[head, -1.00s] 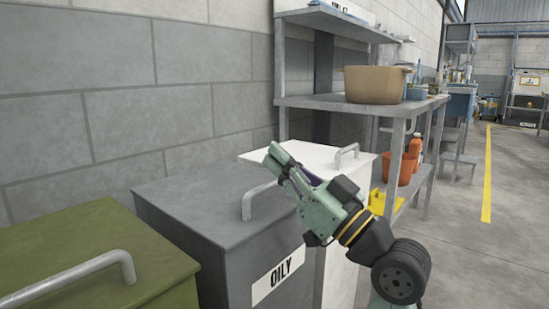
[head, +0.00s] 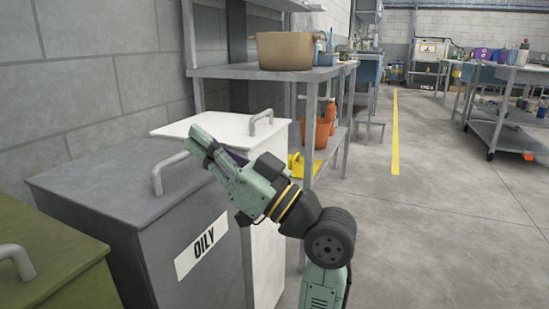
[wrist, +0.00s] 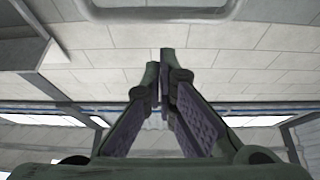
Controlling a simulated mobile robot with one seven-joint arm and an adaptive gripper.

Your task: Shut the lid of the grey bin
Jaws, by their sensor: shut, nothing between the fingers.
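The grey bin (head: 196,258) with the "OILY" label stands at lower left in the head view. Its dark grey lid (head: 100,190) lies flat on top and looks shut. The lid's bar handle (head: 157,181) is at its right side. My gripper (head: 193,146) is just above and right of that handle in the picture, fingers pointing up and left. It is shut and empty, and seems apart from the handle. In the wrist view its fingers (wrist: 160,65) are together, with block wall beyond.
A green bin (head: 45,270) stands left of the grey one, and a white bin (head: 215,125) right of it. A metal shelf (head: 225,72) holds a tan tub (head: 285,50). Open floor (head: 440,220) lies to the right.

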